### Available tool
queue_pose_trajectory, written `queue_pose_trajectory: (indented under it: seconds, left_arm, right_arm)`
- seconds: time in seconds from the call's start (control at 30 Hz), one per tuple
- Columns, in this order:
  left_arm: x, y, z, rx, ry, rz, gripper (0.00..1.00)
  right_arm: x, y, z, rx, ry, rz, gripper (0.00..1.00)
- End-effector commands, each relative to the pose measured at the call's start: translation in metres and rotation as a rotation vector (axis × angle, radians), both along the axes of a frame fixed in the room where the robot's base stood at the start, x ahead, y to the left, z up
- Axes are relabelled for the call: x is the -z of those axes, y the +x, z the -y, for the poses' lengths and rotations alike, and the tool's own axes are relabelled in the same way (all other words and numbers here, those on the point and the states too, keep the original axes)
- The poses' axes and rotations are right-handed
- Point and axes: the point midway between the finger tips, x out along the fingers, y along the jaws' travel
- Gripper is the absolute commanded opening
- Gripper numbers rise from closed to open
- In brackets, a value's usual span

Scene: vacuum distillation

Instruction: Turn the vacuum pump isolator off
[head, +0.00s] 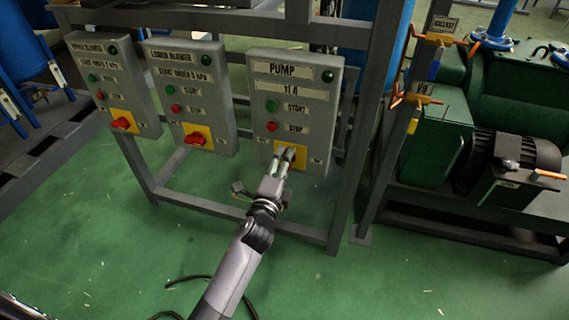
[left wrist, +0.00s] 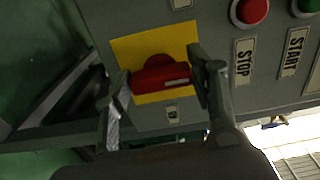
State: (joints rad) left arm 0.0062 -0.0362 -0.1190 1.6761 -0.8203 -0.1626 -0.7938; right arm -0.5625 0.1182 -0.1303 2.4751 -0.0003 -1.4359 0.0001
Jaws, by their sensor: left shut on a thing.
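The pump control box (head: 318,115) is the rightmost of three grey boxes and is labelled PUMP. Its isolator has a yellow plate (head: 301,160) at the bottom of the box, mostly covered by my left gripper (head: 285,153) in the head view. In the left wrist view, the red isolator handle (left wrist: 160,78) sits on the yellow plate (left wrist: 130,52). The fingers of my left gripper (left wrist: 158,73) are on either side of the handle and shut on it. The handle lies nearly level across that picture. My right gripper is not in view.
The lower blower box (head: 190,95) and upper blower box (head: 112,85) stand to the left, each with a red isolator. A grey frame carries the boxes. A green pump (head: 435,135) with orange-handled valves stands right. The green floor in front is mostly clear, with a dark hose.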

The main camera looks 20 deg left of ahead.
Motion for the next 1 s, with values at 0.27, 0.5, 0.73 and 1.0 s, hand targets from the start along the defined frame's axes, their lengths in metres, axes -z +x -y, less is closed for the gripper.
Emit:
queue_pose_trajectory:
  seconds: [0.27, 0.5, 0.73, 1.0]
  left_arm:
    - [-0.0002, 0.0003, -0.0014, -0.003, -0.02, 0.0, 0.24]
    - [-0.0001, 0.0002, -0.0014, -0.003, -0.021, 0.0, 0.24]
    - [-0.0001, 0.0001, -0.0008, -0.002, -0.019, 0.0, 0.67]
    - [0.0002, 0.0, -0.0004, -0.001, -0.017, 0.0, 0.72]
  right_arm:
    - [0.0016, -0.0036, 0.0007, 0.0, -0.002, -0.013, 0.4]
    - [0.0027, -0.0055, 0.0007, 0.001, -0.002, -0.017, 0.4]
    - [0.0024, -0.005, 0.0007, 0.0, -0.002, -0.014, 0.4]
    - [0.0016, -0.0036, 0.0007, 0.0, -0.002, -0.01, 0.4]
